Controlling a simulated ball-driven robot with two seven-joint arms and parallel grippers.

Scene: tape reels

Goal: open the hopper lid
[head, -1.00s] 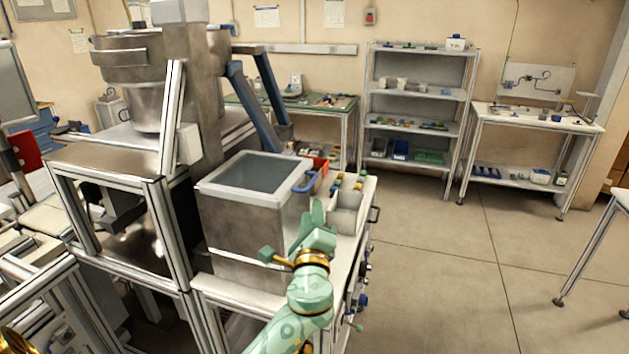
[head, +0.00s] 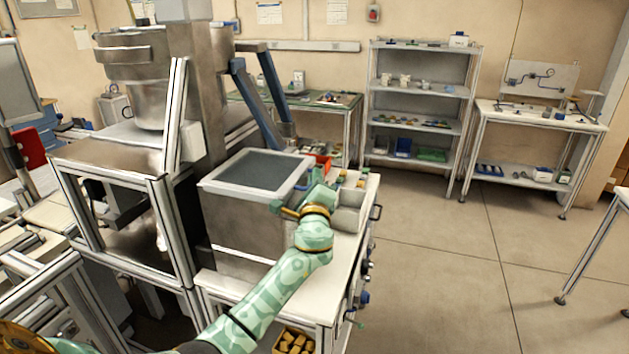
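The hopper (head: 235,230) is a metal box on a white-topped bench left of centre in the head view. Its lid (head: 215,182), a light frame around a dark grey panel, lies flat and closed on top. A blue handle at the lid's right edge is mostly hidden behind my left gripper; only a bit of blue shows. My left gripper (head: 298,192), mint green with gold parts, is at that right edge with its fingers apart. Whether it touches the handle I cannot tell. My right gripper is not in view.
A red bin (head: 322,162) and a grey bin (head: 347,218) with small parts stand right of the hopper. A blue slanted strut (head: 250,105) rises behind it. A shelf rack (head: 418,90) stands at the back.

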